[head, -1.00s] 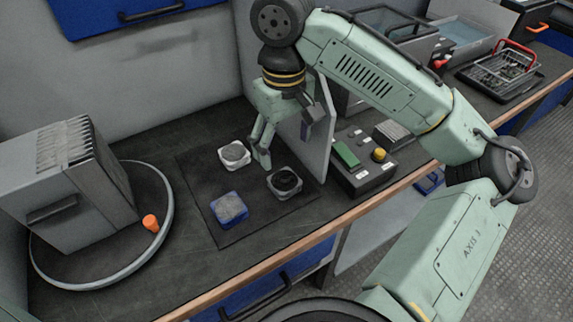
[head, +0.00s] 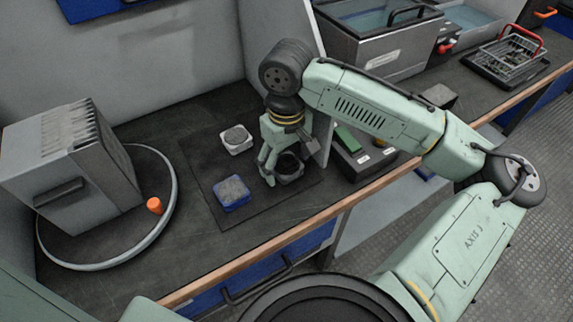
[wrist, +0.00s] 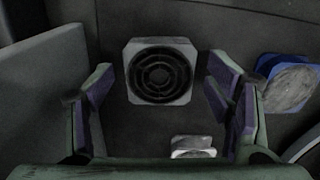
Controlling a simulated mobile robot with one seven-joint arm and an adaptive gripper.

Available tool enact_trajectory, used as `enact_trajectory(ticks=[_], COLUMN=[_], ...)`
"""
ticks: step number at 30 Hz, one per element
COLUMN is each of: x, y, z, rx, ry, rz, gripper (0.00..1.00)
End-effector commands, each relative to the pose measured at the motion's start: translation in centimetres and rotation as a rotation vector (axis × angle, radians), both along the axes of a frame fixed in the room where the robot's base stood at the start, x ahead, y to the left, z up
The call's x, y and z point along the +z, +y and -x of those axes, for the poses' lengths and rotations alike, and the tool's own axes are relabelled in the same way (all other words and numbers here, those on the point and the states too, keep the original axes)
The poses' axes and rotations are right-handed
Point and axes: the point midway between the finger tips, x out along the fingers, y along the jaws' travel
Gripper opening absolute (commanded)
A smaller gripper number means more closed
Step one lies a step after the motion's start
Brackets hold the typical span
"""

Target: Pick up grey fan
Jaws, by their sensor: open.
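The grey fan (head: 291,172) is a square grey frame with a round dark grille. It lies on the dark mat, and my gripper partly hides it in the head view. In the wrist view the grey fan (wrist: 160,70) shows whole, face up, between my two purple-padded fingers. My gripper (head: 270,172) is open and empty, close above the fan, with a visible gap on both sides in the wrist view (wrist: 158,75). How high the fingertips are above the mat is hard to tell.
A white fan (head: 237,139) and a blue fan (head: 231,192) lie on the same mat (head: 262,217). A grey upright panel (head: 325,135) and a control box with a green part (head: 347,139) stand at right. A round turntable (head: 160,237) holds a grey cabinet (head: 105,185) and an orange cap (head: 154,206).

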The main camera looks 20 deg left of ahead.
Motion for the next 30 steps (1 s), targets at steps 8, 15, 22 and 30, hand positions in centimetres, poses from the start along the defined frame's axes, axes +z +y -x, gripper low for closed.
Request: enact_trajectory(ticks=[8,15,22,30], x=[-0.03,-0.01,-0.01,0.0], y=[0.0,0.0,0.0,0.01], z=[-0.01,-0.01,-0.01,-0.02], rx=[0.0,0.0,-0.001,-0.001], ry=[0.0,0.0,0.0,-0.001], rz=[0.0,0.0,0.0,-0.001], gripper=[0.67,0.51,0.36,0.22])
